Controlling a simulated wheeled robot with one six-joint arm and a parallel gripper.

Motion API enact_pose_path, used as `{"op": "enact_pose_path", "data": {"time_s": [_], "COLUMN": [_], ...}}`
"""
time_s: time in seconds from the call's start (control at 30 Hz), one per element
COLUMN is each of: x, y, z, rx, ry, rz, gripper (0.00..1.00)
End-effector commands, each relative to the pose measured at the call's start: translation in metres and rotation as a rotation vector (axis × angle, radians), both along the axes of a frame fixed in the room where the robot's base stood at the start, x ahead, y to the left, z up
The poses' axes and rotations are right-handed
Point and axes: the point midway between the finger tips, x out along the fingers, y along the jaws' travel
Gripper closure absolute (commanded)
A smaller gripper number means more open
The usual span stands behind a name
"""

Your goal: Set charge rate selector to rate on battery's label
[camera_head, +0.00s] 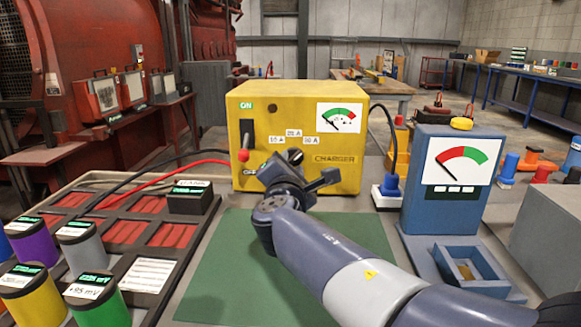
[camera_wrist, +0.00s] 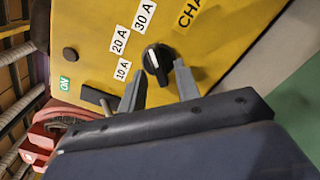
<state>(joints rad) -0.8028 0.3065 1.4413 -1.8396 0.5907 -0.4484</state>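The yellow charger (camera_head: 300,110) stands at the back of the bench, with rate labels 10 A (camera_wrist: 122,70), 20 A (camera_wrist: 120,40) and 30 A (camera_wrist: 145,15). Its black selector knob (camera_wrist: 158,64) has a white mark that seems to point roughly toward 30 A. My gripper (camera_wrist: 160,70) is open, its fingers to either side of the knob in the wrist view; I cannot tell whether they touch it. In the head view my gripper (camera_head: 308,174) partly covers the charger's lower front. A dark box (camera_head: 190,203), possibly the battery, has small labels I cannot read.
A red-tipped lever (camera_head: 243,155) hangs low on the charger, left of the knob. A blue meter (camera_head: 455,205) stands right. The green mat (camera_head: 230,270) is clear beneath my arm.

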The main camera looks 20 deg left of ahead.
Motion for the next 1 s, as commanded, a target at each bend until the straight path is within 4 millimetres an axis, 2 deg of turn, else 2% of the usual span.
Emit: {"op": "enact_pose_path", "data": {"time_s": [0.23, 0.37, 0.8, 1.0], "x": [-0.001, -0.009, -0.086, -0.103], "y": [0.0, -0.002, -0.02, -0.024], "z": [0.0, 0.001, 0.001, 0.0], "rx": [-0.001, -0.001, 0.0, -0.001], "ry": [0.0, -0.001, -0.001, 0.0], "rz": [0.0, 0.001, 0.003, 0.001], "gripper": [0.67, 0.67, 0.67, 0.67]}}
